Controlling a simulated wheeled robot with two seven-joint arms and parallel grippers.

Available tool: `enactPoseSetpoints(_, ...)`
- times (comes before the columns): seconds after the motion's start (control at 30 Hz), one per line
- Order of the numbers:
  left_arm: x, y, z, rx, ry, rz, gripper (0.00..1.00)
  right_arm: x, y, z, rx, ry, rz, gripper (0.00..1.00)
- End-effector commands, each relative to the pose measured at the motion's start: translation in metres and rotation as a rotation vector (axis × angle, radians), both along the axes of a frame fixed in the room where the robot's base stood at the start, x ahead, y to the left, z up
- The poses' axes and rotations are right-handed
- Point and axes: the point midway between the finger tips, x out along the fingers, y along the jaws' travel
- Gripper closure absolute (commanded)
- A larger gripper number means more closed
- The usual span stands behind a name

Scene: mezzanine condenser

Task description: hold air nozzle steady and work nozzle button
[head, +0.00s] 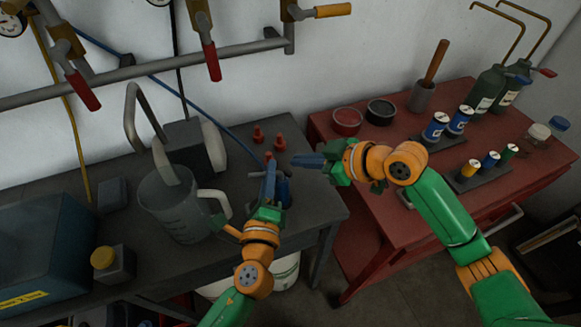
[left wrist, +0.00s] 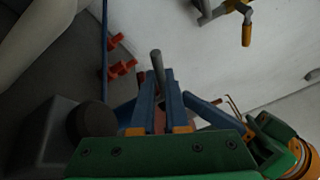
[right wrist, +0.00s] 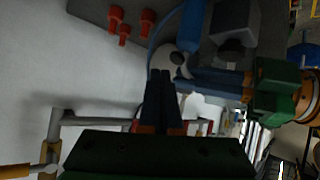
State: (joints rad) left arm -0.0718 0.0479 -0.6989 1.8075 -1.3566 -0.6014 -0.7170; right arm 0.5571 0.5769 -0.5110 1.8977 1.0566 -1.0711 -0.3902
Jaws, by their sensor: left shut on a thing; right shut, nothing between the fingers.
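The air nozzle (head: 284,190) shows as a small blue body beside my left fingers in the head view. My left gripper (head: 270,170) is shut on it above the bench's right end. In the left wrist view a grey rod (left wrist: 157,65) sticks out between the left fingers. My right gripper (head: 300,160) is shut and empty, its fingers pointing left toward the nozzle, close by. It also shows in the left wrist view (left wrist: 190,97), right of the left fingers. The nozzle's button is not clear in any view; my fingers cover much of the nozzle.
Red plugs (head: 280,142) stand on the grey bench (head: 100,225) behind the grippers. A grey jug (head: 172,212) stands left of my left gripper. A blue hose (head: 235,138) runs down from the wall. The red table (head: 390,225) at right holds bottles and cans.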

Motion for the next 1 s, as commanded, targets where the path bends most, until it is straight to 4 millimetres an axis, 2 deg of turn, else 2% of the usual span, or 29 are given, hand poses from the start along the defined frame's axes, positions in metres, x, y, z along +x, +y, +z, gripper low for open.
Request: enactPoseSetpoints(1.0,0.0000,0.0001,-0.0004,0.000,0.001,0.000,1.00,-0.0016,0.0053,-0.0099,0.000,0.000,0.000,1.00)
